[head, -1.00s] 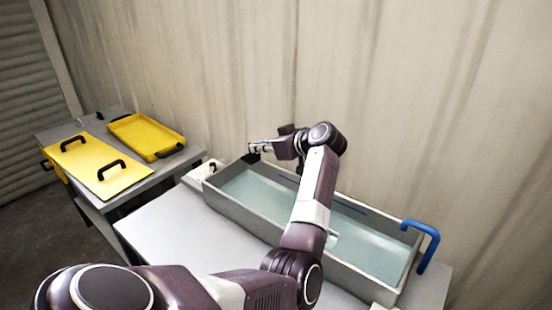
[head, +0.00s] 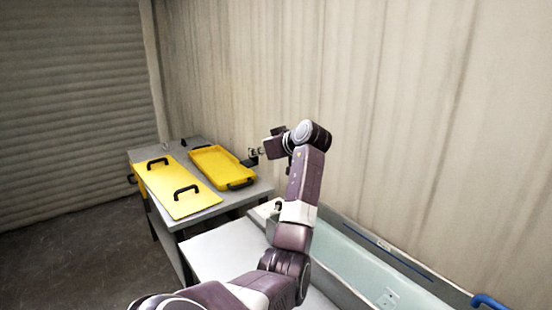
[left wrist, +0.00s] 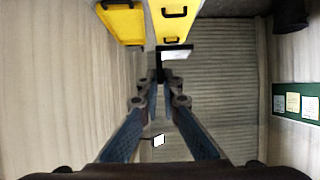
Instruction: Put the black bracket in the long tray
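My left gripper (head: 258,152) is shut on the black bracket (head: 250,161), a small dark piece at its fingertips. It holds the bracket in the air near the right end of an open yellow tray (head: 237,175). I take this long, shallow tray with black end handles as the long tray. In the left wrist view my fingers (left wrist: 160,82) close on the dark bracket (left wrist: 158,74), whose exact shape is hard to make out. The yellow tray (left wrist: 122,22) shows at that view's top. My right gripper is not in view.
A flat yellow panel with two black handles (head: 172,197) lies left of the tray on the grey table (head: 215,207). A long grey tank of pale liquid (head: 355,262) stands at right, with a blue handle (head: 488,301). A wall runs close behind.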

